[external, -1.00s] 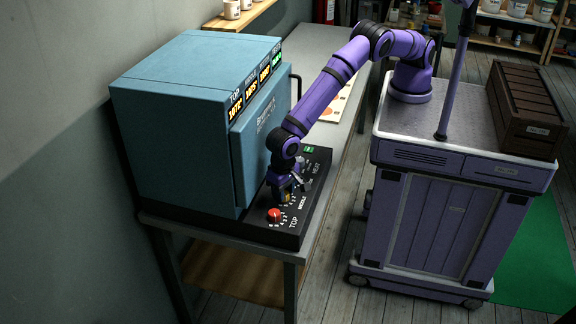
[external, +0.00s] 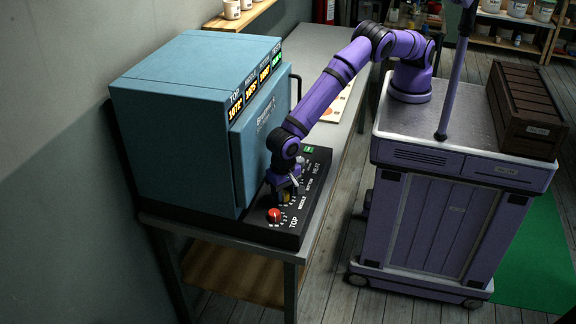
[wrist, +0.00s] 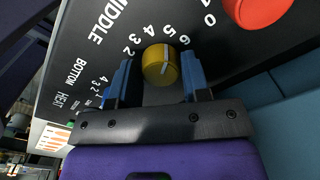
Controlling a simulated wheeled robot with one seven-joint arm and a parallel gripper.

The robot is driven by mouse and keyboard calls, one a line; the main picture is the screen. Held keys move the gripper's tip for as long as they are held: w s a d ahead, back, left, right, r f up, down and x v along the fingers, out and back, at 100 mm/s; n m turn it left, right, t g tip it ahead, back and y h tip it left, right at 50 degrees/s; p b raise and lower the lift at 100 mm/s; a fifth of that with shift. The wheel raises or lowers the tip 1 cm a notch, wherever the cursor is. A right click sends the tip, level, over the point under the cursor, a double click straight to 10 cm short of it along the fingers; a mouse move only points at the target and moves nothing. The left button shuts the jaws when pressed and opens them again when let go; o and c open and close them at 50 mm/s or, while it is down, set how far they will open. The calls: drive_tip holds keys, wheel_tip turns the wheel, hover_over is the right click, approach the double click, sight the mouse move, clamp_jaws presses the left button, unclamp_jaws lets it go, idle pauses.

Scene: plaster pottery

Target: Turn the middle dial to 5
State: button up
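The middle dial is a round yellow knob (wrist: 158,65) with a white pointer line, beside the word MIDDLE on the black control panel (external: 263,232). In the wrist view its pointer line lies roughly toward the 5, though the exact setting is hard to read. My gripper (wrist: 158,78) has its two blue fingers on either side of the knob. A gap shows on the left and a very narrow one on the right, so the fingers look open around it. In the external view my gripper (external: 284,190) is low over the panel and partly hides the yellow knob.
The red top dial (external: 274,215) is close by, nearer the panel's front end; it also shows in the wrist view (wrist: 258,8). The blue kiln (external: 180,120) rises directly beside the panel, with lit displays (external: 256,84). The bench (external: 310,45) is mostly clear farther back.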

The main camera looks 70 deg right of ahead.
sight(284, 193)
drive_tip(key=o, duration=0.3)
wheel_tip(284, 193, up, 11)
idle(0.5)
drive_tip(key=shift+f, duration=0.15)
idle(0.3)
